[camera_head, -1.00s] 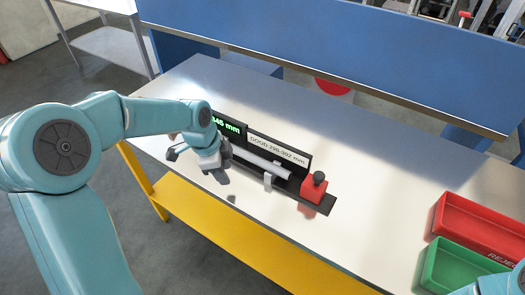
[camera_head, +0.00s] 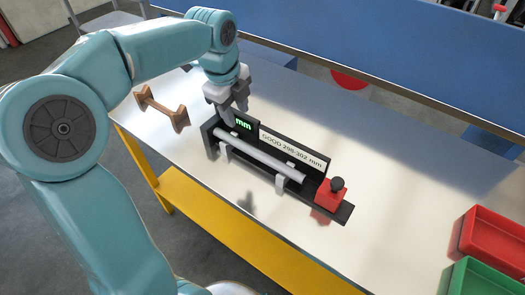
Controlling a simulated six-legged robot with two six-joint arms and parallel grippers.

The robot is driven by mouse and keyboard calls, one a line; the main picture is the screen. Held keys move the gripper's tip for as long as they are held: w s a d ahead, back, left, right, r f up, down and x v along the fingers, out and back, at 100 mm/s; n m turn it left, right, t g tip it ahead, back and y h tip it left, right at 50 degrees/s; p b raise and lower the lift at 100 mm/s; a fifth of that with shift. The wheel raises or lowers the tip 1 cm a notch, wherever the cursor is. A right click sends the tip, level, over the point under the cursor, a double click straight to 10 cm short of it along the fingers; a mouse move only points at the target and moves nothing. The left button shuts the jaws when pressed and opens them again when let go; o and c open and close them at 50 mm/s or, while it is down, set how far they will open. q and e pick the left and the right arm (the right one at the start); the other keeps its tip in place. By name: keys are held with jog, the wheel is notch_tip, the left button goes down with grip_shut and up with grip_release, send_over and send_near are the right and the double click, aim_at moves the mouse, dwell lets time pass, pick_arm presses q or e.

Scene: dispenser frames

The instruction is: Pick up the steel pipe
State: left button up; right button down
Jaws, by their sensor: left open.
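The steel pipe (camera_head: 262,157) is a grey rod lying across the light supports of a black measuring fixture (camera_head: 318,152) on the table. The fixture has a green "mm" display, partly hidden by my gripper, a white label reading "GOOD 298-302 mm", and a red block with a dark knob (camera_head: 331,193) at its right end. My left gripper (camera_head: 236,114) is open and empty, pointing down above the left end of the fixture, behind the pipe and apart from it. My right gripper is not in view.
A wooden stand (camera_head: 163,110) with two raised ends sits left of the fixture. A red bin (camera_head: 492,238) and a green bin (camera_head: 480,280) stand at the lower right. A blue panel (camera_head: 385,85) runs along the back.

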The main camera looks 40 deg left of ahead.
pick_arm(q)
send_over(246, 146)
jog(key=s, duration=0.2)
jog(key=f, duration=0.9)
jog(key=shift+w+f, duration=0.25)
jog(key=shift+f, duration=0.15)
jog(key=f, duration=0.2)
jog(key=w+f, duration=0.1)
jog(key=f, duration=0.1)
jog(key=shift+w, duration=0.2)
jog(key=shift+a+f, duration=0.1)
jog(key=shift+f, duration=0.2)
jog(key=shift+s, duration=0.1)
jog(key=shift+c, duration=0.4)
grip_shut()
